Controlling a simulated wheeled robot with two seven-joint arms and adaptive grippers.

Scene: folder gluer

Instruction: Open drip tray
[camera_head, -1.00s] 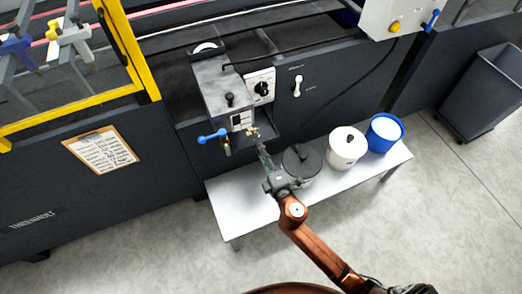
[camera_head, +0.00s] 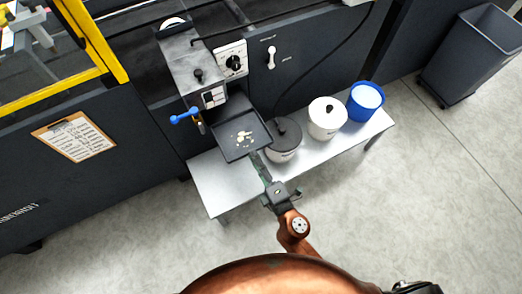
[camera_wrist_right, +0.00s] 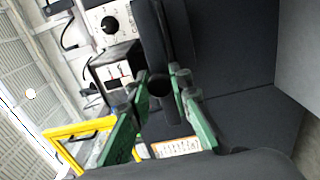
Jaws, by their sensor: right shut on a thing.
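The drip tray (camera_head: 232,147) is a shallow dark square tray below the glue unit, slid out toward me, with pale yellowish bits lying in it. My right gripper (camera_head: 256,160) reaches its front edge from below in the head view. In the right wrist view the green fingers of my right gripper (camera_wrist_right: 155,100) are closed around a dark round handle (camera_wrist_right: 166,108) at the tray's front. How far the tray's rear remains inside the machine is hidden. My left gripper is not in view.
A blue-handled valve (camera_head: 184,117) sits left of the tray. The floor in front is clear.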

